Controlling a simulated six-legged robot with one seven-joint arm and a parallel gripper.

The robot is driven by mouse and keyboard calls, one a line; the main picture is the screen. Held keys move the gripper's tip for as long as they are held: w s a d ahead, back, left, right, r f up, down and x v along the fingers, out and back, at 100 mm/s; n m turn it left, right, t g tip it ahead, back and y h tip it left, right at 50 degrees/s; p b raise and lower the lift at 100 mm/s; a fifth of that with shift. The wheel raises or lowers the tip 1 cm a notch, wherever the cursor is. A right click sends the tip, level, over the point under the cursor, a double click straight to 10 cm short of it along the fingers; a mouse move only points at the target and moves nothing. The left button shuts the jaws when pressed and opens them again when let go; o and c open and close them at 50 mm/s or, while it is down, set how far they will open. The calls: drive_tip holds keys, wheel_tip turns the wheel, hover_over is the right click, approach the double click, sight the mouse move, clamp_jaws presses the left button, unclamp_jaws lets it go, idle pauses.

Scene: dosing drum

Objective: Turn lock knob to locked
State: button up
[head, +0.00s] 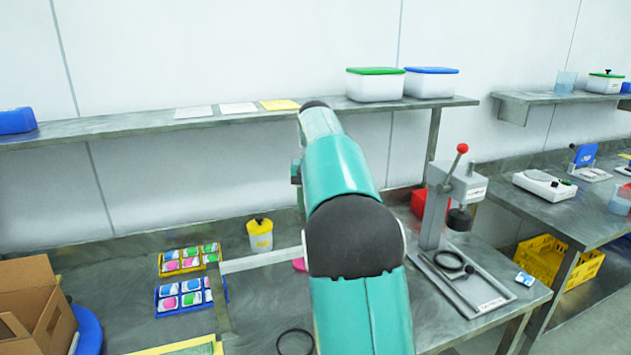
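I cannot make out a lock knob or a dosing drum with certainty. My teal arm runs up the middle of the head view and covers part of the bench behind it. My gripper does not show, so I cannot tell whether it is open, shut or holding anything. A small yellow pot (260,240) with a dark knob on top stands on the bench just left of my arm. A grey press (437,205) with a red-balled lever stands to the right of my arm.
The metal bench (125,270) holds yellow and blue trays of coloured packets. A cardboard box (33,305) is at the left. A pale bar (262,261) spans toward my arm. The wall shelf (150,122) bears green-lidded (375,88) and blue-lidded tubs (430,86). A yellow crate (545,258) sits lower right.

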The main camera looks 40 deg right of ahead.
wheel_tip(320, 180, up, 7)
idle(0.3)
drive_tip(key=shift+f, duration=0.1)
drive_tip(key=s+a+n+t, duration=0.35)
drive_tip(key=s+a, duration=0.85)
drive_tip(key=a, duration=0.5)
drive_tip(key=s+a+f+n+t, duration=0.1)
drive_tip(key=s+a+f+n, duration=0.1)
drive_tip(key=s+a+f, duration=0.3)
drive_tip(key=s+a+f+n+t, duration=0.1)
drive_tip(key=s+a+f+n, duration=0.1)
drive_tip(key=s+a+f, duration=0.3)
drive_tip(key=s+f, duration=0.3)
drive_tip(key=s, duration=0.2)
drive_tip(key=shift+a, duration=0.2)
